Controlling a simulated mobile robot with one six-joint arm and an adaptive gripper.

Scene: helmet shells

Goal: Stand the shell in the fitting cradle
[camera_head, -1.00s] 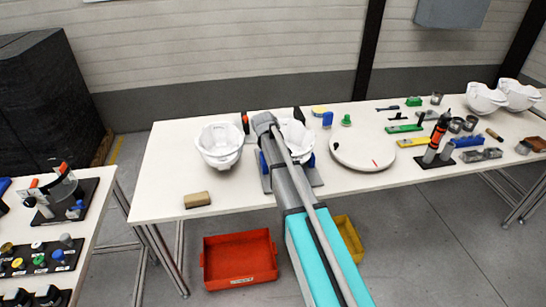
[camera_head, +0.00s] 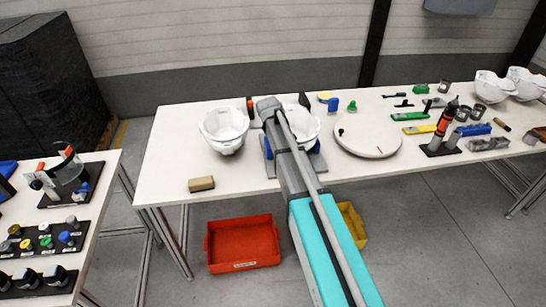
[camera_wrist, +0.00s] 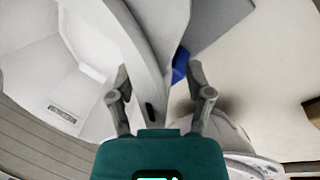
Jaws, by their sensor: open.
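A white shell (camera_head: 304,127) sits at the fitting cradle (camera_head: 318,165), a grey base with blue supports, partly hidden behind my arm. Another white shell (camera_head: 224,130) stands on the table to its left. My gripper is hidden behind the arm in the head view. In the wrist view my gripper (camera_wrist: 161,95) is open, its fingers apart, with the edge of a large white shell (camera_wrist: 75,75) between or just beyond them; contact cannot be told. A blue cradle support (camera_wrist: 180,65) shows past the fingers. Another white curved piece (camera_wrist: 222,135) shows at the lower right.
A round white turntable (camera_head: 367,138) stands right of the cradle. A tan block (camera_head: 201,184) lies at the table's front left. Tools and two more white shells (camera_head: 493,86) fill the right side. Red (camera_head: 243,244) and yellow (camera_head: 351,225) bins stand below.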

